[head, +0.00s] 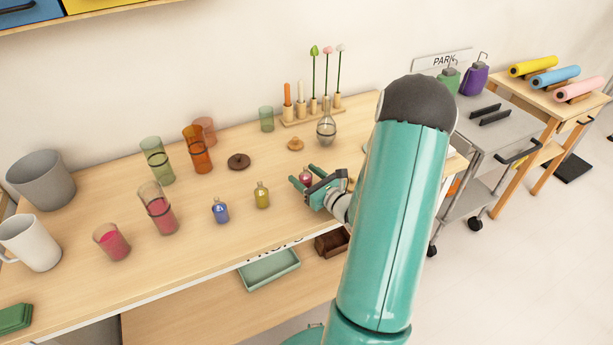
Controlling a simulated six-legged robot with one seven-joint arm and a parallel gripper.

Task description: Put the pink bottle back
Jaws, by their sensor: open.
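The small pink bottle (305,178) stands on the wooden table, close to the jaws of my gripper (306,177). It looks round and dark pink, and part of it is hidden by the gripper. My gripper is open, with its teal fingers pointing left around or just beside the bottle; I cannot tell whether they touch it. A blue bottle (220,211) and a yellow bottle (262,196) stand upright to the left, in a rough row with the pink one.
Tall glasses, such as the orange one (197,151) and the one with pink liquid (158,209), stand left. A clear flask (326,130) and a candle rack (312,112) stand behind the gripper. A green tray (268,270) sits on the lower shelf. A grey cart (500,130) stands right.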

